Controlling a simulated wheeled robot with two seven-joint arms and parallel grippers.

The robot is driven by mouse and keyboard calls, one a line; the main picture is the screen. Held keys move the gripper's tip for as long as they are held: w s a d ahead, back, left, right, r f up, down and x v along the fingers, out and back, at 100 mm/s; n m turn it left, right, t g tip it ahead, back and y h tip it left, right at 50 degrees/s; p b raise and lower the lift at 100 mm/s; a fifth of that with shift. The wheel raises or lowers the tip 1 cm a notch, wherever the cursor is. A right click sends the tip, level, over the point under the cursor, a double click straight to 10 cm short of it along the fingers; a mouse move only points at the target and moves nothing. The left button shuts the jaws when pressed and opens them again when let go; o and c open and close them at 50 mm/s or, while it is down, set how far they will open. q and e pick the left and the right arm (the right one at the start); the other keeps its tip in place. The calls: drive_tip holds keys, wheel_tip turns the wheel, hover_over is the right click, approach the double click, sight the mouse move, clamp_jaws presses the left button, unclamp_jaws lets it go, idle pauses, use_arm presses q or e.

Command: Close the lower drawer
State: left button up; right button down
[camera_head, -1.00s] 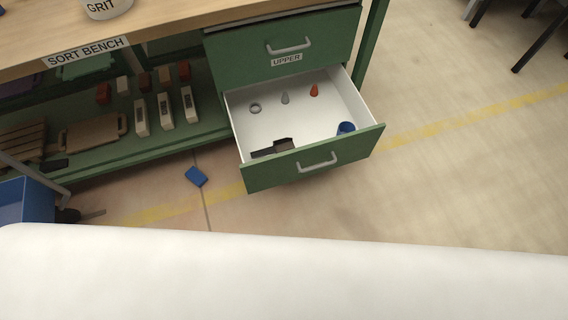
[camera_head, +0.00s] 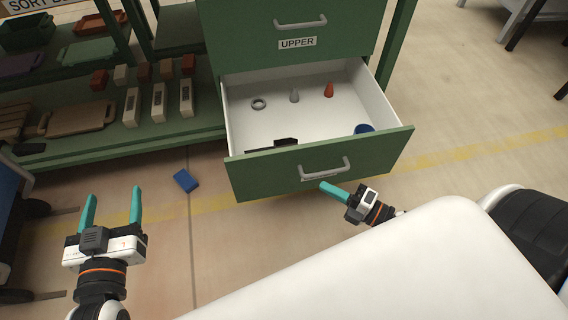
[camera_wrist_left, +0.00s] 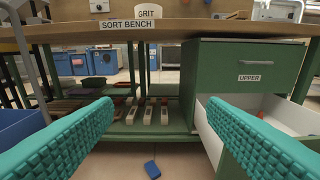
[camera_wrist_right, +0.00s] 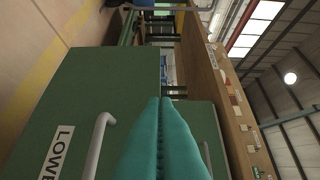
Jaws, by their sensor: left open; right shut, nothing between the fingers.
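The lower drawer (camera_head: 385,149) is pulled well out below the closed upper drawer (camera_head: 350,28). Its green front has a grey handle (camera_head: 325,169), which also shows in the right wrist view (camera_wrist_right: 98,140) next to a partly hidden "LOWE" label. Inside lie a grey ring, a grey cone, a red cone, a blue cup and a dark object. My right gripper (camera_head: 322,185) is shut and empty, close to the drawer front just below the handle; whether it touches cannot be told. My left gripper (camera_head: 112,192) is open and empty, left of the drawer above the floor.
The sort bench's lower shelf (camera_head: 150,140) holds several small bricks, white boxes and a wooden board. A blue block (camera_head: 186,181) lies on the floor left of the drawer. A blue cart (camera_head: 10,200) stands at the left edge. The floor right of the drawer is clear.

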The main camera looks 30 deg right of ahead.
drive_tip(key=b, duration=0.2)
approach(282, 152)
drive_tip(key=a, duration=0.4)
drive_tip(key=w, duration=0.2)
drive_tip(key=w+b, duration=0.1)
drive_tip(key=w, duration=0.1)
drive_tip(key=shift+w+d+f, duration=0.1)
drive_tip(key=shift+w+d, duration=0.05)
drive_tip(key=shift+d, duration=0.15)
use_arm(q)
wheel_tip(282, 152, up, 11)
drive_tip(key=s+d+t+h, duration=0.1)
drive_tip(key=s+t+h, duration=0.1)
drive_tip(key=t, duration=0.6)
drive_tip(key=shift+s+h, duration=0.3)
drive_tip(key=shift+h, duration=0.3)
use_arm(e)
drive_tip(key=shift+w+d, duration=0.1)
drive_tip(key=shift+w, duration=0.2)
use_arm(q)
drive_tip(key=shift+f, duration=0.1)
